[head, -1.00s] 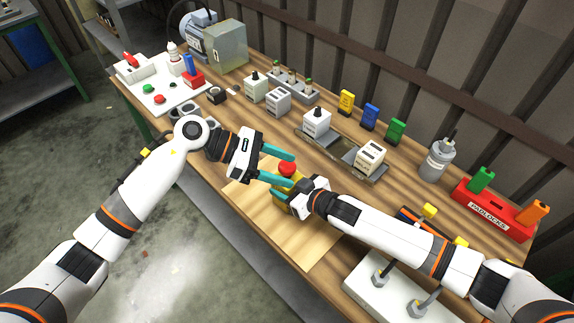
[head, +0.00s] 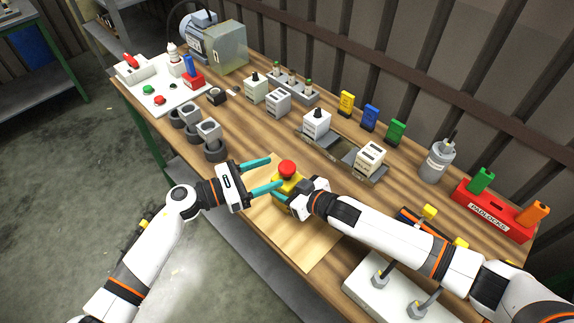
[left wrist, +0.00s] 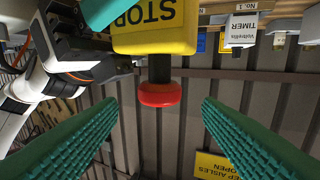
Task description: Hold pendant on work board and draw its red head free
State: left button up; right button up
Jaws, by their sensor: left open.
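The yellow pendant (head: 283,187) stands on the pale work board (head: 305,240), its red head (head: 287,167) on top. In the left wrist view the yellow body (left wrist: 160,38) reads "STOP" upside down, and a dark stem joins it to the red head (left wrist: 160,95). My right gripper (head: 281,199) is closed around the yellow body from the right; its far finger is hidden. My left gripper (head: 275,171) is open, its teal fingers pointing at the red head from the left. In the left wrist view the head lies between the open fingers, touching neither.
A metal tray (head: 340,150) with white modules lies behind. A red padlock rack (head: 490,208) is at the right, and a white block with bolts (head: 385,295) is in front. The board's front part is clear.

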aim_at(279, 169)
pick_arm(q)
jog(key=x, duration=0.5)
jog(key=shift+w+d, duration=0.1)
jog(key=shift+d, duration=0.2)
